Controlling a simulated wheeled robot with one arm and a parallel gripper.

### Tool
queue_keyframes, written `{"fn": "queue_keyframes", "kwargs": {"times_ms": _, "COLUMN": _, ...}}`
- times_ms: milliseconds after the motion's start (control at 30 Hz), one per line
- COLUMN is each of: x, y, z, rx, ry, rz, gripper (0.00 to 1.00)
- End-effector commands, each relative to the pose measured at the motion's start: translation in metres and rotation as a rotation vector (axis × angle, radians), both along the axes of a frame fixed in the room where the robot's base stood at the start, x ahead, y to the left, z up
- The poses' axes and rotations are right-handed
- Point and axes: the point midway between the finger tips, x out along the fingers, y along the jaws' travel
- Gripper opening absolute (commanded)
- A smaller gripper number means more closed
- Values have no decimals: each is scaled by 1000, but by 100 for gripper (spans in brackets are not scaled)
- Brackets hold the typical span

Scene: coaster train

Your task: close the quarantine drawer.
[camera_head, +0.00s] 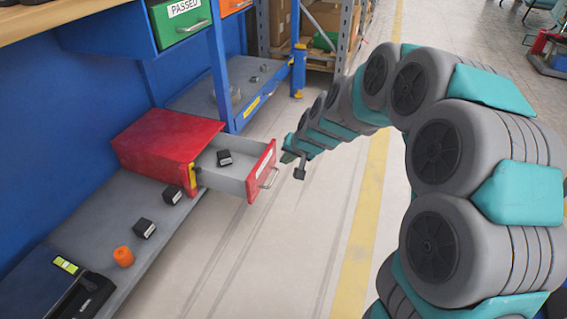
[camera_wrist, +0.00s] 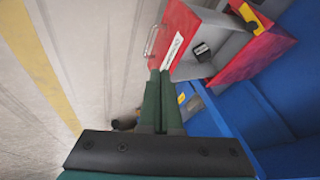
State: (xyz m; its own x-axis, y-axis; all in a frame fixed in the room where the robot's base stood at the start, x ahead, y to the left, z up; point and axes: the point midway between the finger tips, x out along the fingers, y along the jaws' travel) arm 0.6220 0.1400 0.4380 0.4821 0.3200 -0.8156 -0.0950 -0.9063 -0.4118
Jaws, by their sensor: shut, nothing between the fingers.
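The red drawer unit (camera_head: 165,140) stands on the grey shelf. Its drawer (camera_head: 264,172) is pulled out, with a red front, a white label and a metal handle (camera_head: 270,177). A small black block (camera_head: 224,158) lies inside the open drawer. In the wrist view the drawer front (camera_wrist: 178,38), handle (camera_wrist: 152,42) and block (camera_wrist: 202,51) show near the top. My gripper (camera_head: 294,165) is shut and empty, just to the right of the drawer front in the head view. In the wrist view its dark green fingers (camera_wrist: 159,75) reach close to the drawer front; I cannot tell whether they touch it.
Two black blocks (camera_head: 144,228) (camera_head: 172,196) and an orange cylinder (camera_head: 123,256) sit on the shelf. A green bin (camera_head: 182,22) hangs above. A blue post (camera_head: 218,70) stands behind the drawer unit. The floor (camera_head: 300,240) in front is clear.

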Motion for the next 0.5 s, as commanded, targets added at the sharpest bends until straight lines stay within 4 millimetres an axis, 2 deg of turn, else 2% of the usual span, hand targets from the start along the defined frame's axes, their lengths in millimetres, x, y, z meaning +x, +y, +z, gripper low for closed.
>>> {"fn": "queue_keyframes", "kwargs": {"times_ms": 100, "x": 15, "y": 1, "z": -12, "rx": 9, "ry": -17, "rz": -25, "gripper": 0}}
{"fn": "queue_keyframes", "kwargs": {"times_ms": 333, "x": 26, "y": 6, "z": -24, "rx": 12, "ry": -24, "rz": -33, "gripper": 0}}
{"fn": "queue_keyframes", "kwargs": {"times_ms": 500, "x": 41, "y": 14, "z": -45, "rx": 12, "ry": -26, "rz": -34, "gripper": 0}}
